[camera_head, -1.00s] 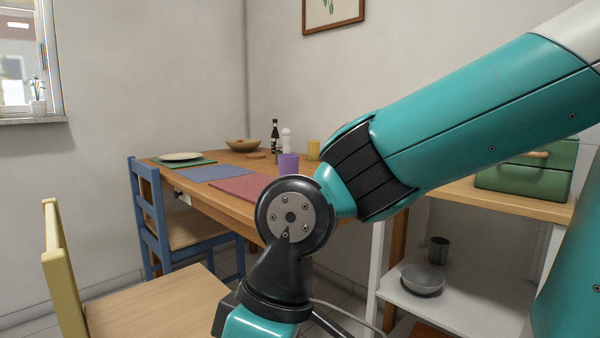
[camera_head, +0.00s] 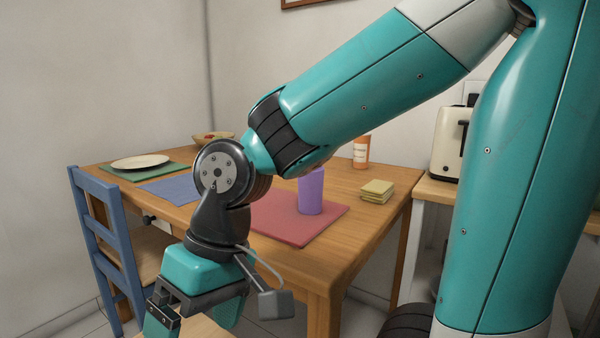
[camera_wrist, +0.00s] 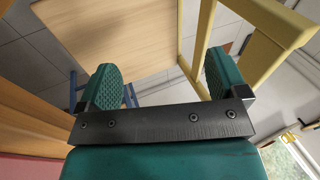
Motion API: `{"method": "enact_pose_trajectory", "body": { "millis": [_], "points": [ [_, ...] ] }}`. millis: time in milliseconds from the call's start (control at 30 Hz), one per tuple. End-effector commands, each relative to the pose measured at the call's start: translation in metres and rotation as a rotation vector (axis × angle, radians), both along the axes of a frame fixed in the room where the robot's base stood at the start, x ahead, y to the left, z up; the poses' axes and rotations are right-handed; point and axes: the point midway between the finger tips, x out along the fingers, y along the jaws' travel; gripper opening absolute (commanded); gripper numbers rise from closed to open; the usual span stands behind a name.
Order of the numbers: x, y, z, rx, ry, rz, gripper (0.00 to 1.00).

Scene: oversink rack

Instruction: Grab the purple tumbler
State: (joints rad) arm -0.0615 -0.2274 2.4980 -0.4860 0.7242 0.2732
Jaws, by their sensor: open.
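The purple tumbler (camera_head: 311,192) stands upright on the red placemat (camera_head: 290,228) on the wooden table, in the head view. My arm passes just above and left of it. My gripper (camera_head: 195,322) is low in front of the table, left of and below the tumbler and well apart from it. In the wrist view my gripper (camera_wrist: 160,82) shows two green fingers spread wide with nothing between them. The tumbler is not in the wrist view.
A blue chair (camera_head: 100,235) stands at left. A yellow chair (camera_wrist: 250,25) is close to my gripper.

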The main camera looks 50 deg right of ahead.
Motion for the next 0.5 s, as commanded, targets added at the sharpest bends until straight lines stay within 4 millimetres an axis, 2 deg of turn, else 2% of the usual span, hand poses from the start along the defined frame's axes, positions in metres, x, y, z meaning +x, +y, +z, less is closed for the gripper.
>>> {"method": "enact_pose_trajectory", "body": {
  "millis": [33, 167, 233, 367, 400, 500],
  "points": [
    [0.020, -0.020, 0.041, 0.009, 0.044, -0.185, 0.92],
    [0.063, -0.080, 0.093, 0.055, 0.174, -0.710, 0.92],
    [0.079, -0.119, 0.118, 0.091, 0.242, -0.993, 0.92],
    [0.093, -0.200, 0.161, 0.181, 0.371, -1.517, 0.92],
    [0.093, -0.226, 0.173, 0.214, 0.410, -1.672, 0.92],
    [0.084, -0.284, 0.197, 0.302, 0.499, -2.021, 0.92]
  ]
}}
